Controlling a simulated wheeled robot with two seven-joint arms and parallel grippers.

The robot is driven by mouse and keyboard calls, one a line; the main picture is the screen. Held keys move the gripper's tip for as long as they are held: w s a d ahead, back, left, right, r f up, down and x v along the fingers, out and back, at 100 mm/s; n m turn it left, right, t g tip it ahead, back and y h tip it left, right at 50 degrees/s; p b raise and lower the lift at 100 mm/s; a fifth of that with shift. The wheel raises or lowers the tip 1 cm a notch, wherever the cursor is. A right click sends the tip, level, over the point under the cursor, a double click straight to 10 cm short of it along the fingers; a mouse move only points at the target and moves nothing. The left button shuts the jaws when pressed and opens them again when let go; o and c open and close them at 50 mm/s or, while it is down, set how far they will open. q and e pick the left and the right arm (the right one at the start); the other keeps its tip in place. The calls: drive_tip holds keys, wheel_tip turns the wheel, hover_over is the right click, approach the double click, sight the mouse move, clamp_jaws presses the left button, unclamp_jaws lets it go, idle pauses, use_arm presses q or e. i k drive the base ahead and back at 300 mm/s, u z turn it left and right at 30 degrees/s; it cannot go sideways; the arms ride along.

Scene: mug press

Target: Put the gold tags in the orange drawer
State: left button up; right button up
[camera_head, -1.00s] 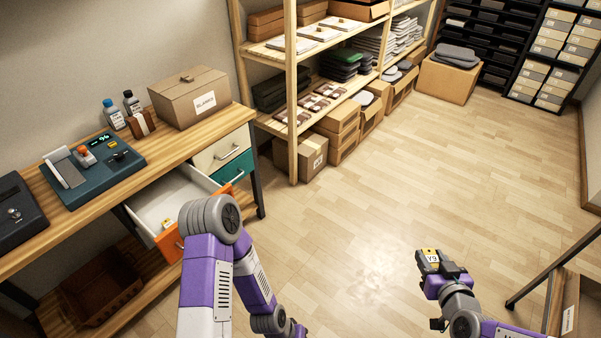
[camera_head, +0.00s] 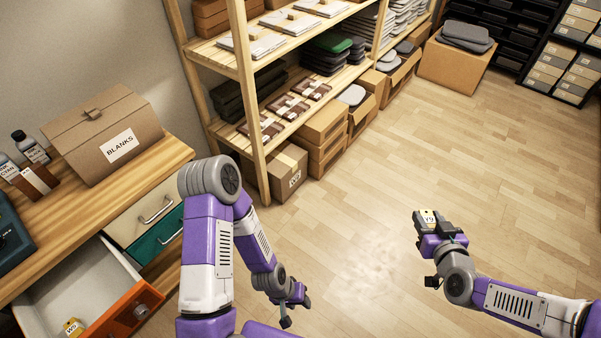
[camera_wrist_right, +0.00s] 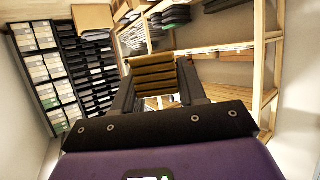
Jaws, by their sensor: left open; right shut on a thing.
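The orange drawer (camera_head: 130,314) stands open under the wooden bench at the lower left, with a pale interior. One gold tag (camera_head: 73,327) with a white label lies inside it near the front. My right gripper (camera_head: 432,222) is shut on another gold tag (camera_head: 427,216) with a white label, held over open floor well to the right of the drawer. In the right wrist view the held tag (camera_wrist_right: 157,75) shows as a ridged gold-brown block between the fingers. My left gripper (camera_head: 294,303) is open and empty, low at the bottom centre, right of the drawer.
A cardboard box marked BLANKS (camera_head: 104,134) and bottles (camera_head: 31,146) stand on the bench (camera_head: 150,165). A cream drawer (camera_head: 143,212) and a teal drawer (camera_head: 158,238) are shut. Wooden shelving (camera_head: 250,110) stands behind. The floor at centre right is clear.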

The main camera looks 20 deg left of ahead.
sight(106, 304)
drive_tip(key=i, duration=0.5)
drive_tip(key=u, duration=4.05)
drive_tip(key=i, duration=0.5)
drive_tip(key=z, duration=0.1)
